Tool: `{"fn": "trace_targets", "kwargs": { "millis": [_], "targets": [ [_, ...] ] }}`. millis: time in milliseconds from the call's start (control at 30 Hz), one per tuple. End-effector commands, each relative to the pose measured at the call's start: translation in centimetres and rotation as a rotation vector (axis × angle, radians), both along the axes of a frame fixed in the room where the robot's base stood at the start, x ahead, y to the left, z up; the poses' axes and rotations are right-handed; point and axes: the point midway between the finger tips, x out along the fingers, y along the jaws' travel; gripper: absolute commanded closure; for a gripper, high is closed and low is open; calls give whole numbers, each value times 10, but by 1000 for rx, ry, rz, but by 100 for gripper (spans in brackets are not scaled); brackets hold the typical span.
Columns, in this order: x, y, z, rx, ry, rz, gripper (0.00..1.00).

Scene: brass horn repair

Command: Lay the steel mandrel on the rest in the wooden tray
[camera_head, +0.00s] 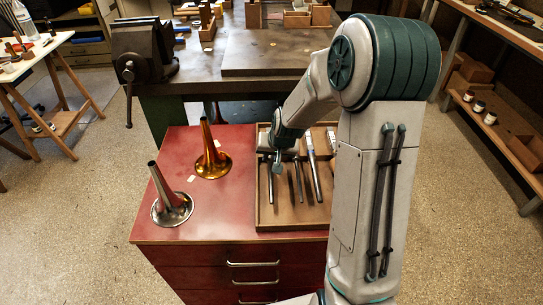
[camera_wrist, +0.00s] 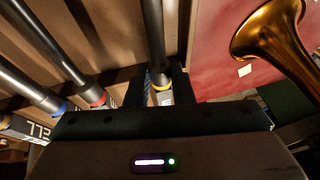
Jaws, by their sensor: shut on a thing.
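The wooden tray (camera_head: 292,225) lies on the right part of the red cabinet top and holds several steel rods side by side. My gripper (camera_head: 277,168) is over its left part. In the wrist view, my gripper (camera_wrist: 162,88) is shut on a steel mandrel (camera_wrist: 153,35) with a yellow band near its end. The mandrel extends away from the jaws, over the tray's left part. I cannot tell whether it touches the rest. Other rods with a red band (camera_wrist: 75,70) and a blue band (camera_wrist: 30,90) lie to the left in the wrist view.
A brass bell (camera_head: 212,160) stands left of the tray, also close on the right in the wrist view (camera_wrist: 275,35). A silver bell (camera_head: 172,207) stands near the front left. A vise (camera_head: 143,50) sits on the bench behind.

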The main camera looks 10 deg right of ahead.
Motion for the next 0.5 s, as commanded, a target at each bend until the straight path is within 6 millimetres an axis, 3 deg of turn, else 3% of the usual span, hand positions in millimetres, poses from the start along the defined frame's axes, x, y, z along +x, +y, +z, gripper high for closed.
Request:
{"fn": "trace_targets", "kwargs": {
  "millis": [200, 233, 300, 500],
  "targets": [
    [1, 0, 0, -1, -3, 0, 100],
    [1, 0, 1, -1, -3, 0, 71],
    [1, 0, 1, -1, -3, 0, 53],
    [0, 0, 0, -1, -1, 1, 53]
  ]
}}
